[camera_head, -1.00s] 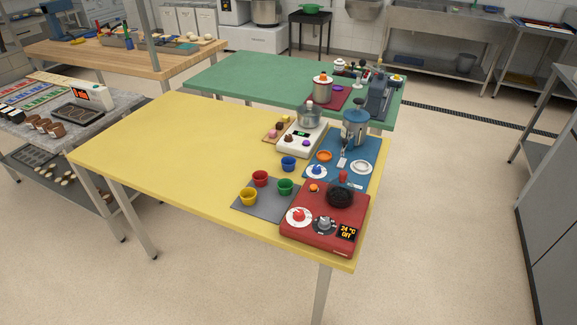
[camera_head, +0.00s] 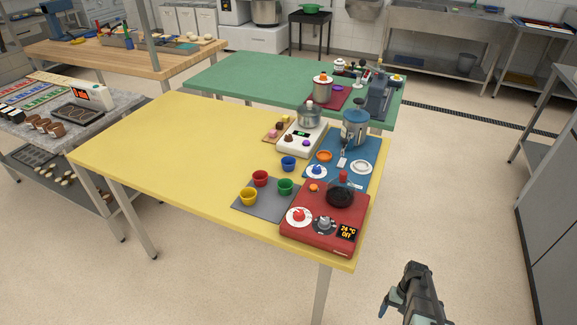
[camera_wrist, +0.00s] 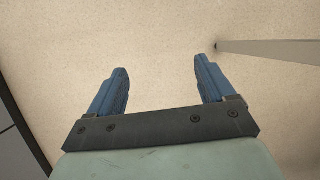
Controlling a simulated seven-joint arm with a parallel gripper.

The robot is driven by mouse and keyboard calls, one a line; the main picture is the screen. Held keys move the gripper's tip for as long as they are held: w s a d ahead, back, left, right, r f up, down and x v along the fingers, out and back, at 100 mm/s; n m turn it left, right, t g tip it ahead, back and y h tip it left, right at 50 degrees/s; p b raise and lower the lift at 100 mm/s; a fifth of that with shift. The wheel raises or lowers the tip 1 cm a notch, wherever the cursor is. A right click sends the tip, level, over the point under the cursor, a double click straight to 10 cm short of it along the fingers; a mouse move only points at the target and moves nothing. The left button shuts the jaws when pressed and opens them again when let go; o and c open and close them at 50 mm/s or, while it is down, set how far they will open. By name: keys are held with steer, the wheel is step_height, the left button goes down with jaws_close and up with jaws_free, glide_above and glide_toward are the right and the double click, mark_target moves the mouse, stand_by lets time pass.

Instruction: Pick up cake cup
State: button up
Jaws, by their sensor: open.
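Small coloured cups stand on and beside a grey mat (camera_head: 262,212) on the yellow table: yellow (camera_head: 248,197), red (camera_head: 260,178), green (camera_head: 285,186) and blue (camera_head: 288,163). Brown cup-shaped items (camera_head: 50,127) sit on the marble-topped rack at the left. I cannot tell which of these is the cake cup. My gripper (camera_wrist: 162,72) is open and empty over bare floor in the wrist view. In the head view, my gripper (camera_head: 405,298) is at the lower right, off the table's near right corner and apart from every cup.
A red hotplate (camera_head: 318,243) with a dark round flask stands at the table's near right corner, beside the cups. Behind it are a blue mat (camera_head: 335,183) and a white scale (camera_head: 297,140). The yellow table's left half (camera_head: 165,140) is clear.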

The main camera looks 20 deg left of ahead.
steer(key=w+a+r+n+t, duration=0.1)
steer(key=w+a+r, duration=0.1)
steer(key=w+r, duration=1.05)
steer(key=w+a+r+t, duration=0.2)
steer(key=w+r, duration=0.6)
steer(key=w, duration=0.9)
steer(key=w+a+r+n+y, duration=0.1)
steer(key=w+a+r+n, duration=0.15)
steer(key=a+r, duration=0.4)
steer(key=w+a+r+n+t, duration=0.1)
steer(key=w+a+r, duration=0.25)
steer(key=r, duration=0.65)
steer(key=w+a+r+n+y, duration=0.15)
steer(key=w+a+r, duration=0.25)
steer(key=r, duration=0.4)
step_height(320, 180, up, 8)
steer(key=f+n+h, duration=0.1)
steer(key=n+h, duration=0.2)
steer(key=n, duration=0.7)
glide_above(289, 158)
steer(key=s, duration=0.2)
steer(key=f, duration=1.2)
steer(key=shift+d+f, duration=0.35)
steer(key=shift+f, duration=0.05)
